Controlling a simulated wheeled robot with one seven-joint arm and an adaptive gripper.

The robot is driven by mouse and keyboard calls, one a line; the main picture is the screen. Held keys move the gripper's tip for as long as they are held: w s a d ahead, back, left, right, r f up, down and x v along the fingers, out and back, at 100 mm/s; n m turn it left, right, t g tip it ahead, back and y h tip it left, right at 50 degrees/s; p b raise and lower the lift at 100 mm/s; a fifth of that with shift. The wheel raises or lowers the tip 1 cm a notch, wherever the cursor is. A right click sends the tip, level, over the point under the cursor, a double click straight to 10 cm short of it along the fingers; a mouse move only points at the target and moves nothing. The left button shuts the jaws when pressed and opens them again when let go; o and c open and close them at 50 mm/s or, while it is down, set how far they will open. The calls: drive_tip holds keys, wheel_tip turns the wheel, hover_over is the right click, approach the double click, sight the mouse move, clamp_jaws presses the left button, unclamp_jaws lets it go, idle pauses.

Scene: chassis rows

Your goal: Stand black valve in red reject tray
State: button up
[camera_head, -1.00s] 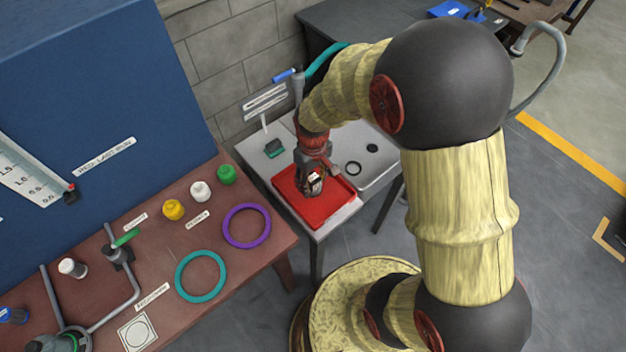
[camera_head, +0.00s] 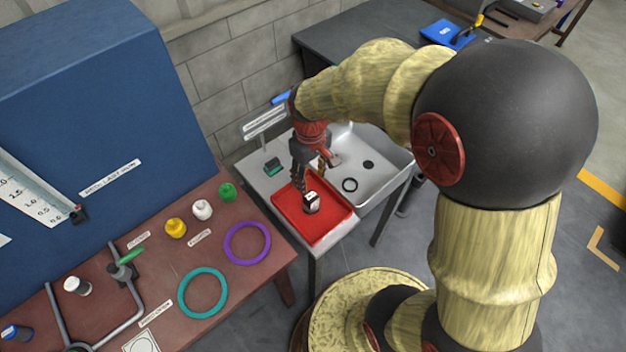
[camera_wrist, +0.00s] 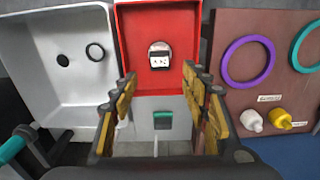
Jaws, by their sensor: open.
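The black valve (camera_head: 311,203), dark with a white marked face, stands in the red reject tray (camera_head: 335,231). In the wrist view the valve (camera_wrist: 160,57) is near the middle of the tray (camera_wrist: 137,35) and looks upright, clear of the tray walls. My gripper (camera_head: 309,184) is open just above and behind the valve. In the wrist view its fingers (camera_wrist: 159,78) are spread wide with nothing between them, and the valve lies beyond the fingertips. The valve's underside is hidden.
A grey sink (camera_head: 385,172) with a black ring (camera_head: 349,185) adjoins the tray's right side. A small green item (camera_head: 272,166) and a sign (camera_head: 265,126) stand behind. The brown bench (camera_head: 228,285) at left holds a purple ring (camera_head: 247,243), a teal ring (camera_head: 202,292) and coloured bottles.

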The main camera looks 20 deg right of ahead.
drive_tip(key=s+r+m+t, duration=0.1)
drive_tip(key=s+r+t, duration=0.1)
drive_tip(key=s+r, duration=0.5)
drive_tip(key=s+r+m+t, duration=0.2)
drive_tip(key=s+r, duration=0.5)
drive_tip(key=r, duration=0.6)
drive_tip(key=shift+r+m+t, duration=0.15)
drive_tip(key=shift+m+t, duration=0.15)
drive_tip(key=shift+t, duration=0.5)
drive_tip(key=shift+c, duration=1.1)
